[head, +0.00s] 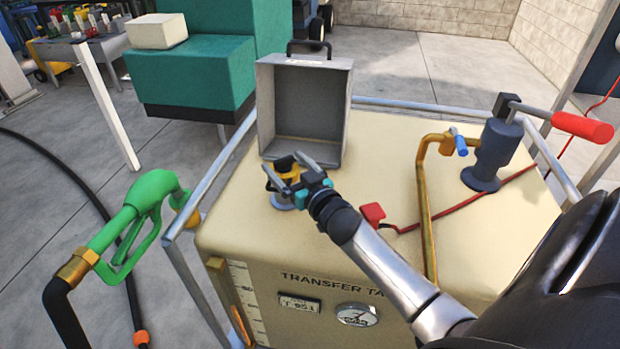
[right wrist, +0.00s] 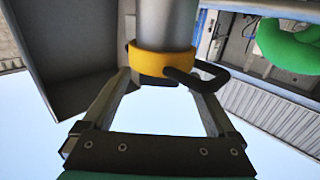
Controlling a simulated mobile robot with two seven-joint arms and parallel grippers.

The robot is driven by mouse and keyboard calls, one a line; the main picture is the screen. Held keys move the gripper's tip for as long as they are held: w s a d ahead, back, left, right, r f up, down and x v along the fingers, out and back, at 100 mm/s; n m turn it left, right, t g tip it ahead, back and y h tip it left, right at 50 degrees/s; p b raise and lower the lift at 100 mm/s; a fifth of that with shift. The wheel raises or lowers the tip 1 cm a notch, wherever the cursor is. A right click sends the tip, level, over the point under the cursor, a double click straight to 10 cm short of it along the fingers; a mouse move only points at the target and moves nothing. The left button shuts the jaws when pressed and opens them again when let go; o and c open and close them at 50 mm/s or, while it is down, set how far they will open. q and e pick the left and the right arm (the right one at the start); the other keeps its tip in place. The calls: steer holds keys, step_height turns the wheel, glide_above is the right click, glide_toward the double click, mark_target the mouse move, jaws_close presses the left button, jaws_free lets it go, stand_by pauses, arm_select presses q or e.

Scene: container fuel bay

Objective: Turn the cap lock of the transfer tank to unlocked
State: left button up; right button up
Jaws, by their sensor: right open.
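The cream transfer tank (head: 380,150) has a filler with a yellow and black cap (head: 284,164) on its top, in front of an open grey box. The cap shows in the right wrist view as a yellow ring (right wrist: 148,62) on a grey neck (right wrist: 165,22), with a dark loop (right wrist: 198,79) sticking out to the right. My right gripper (head: 287,163) is open at the cap. Its fingers (right wrist: 159,80) stand one on each side of the ring and the loop crosses near the right finger. I cannot tell whether they touch. My left gripper is not in view.
The open grey box (head: 304,108) stands close behind the cap. A red clip (head: 372,213) with a red cable, a brass pipe (head: 424,205) and a hand pump (head: 493,150) are to the right. A green nozzle (head: 150,195) hangs left. A metal rail (head: 222,152) edges the tank.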

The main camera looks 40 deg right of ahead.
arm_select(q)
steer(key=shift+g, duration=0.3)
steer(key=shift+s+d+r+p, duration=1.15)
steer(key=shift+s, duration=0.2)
arm_select(e)
steer(key=s+a, duration=0.1)
steer(key=s, duration=1.2)
steer(key=shift+s, duration=0.4)
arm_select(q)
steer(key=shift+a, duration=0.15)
arm_select(e)
steer(key=shift+r, duration=0.1)
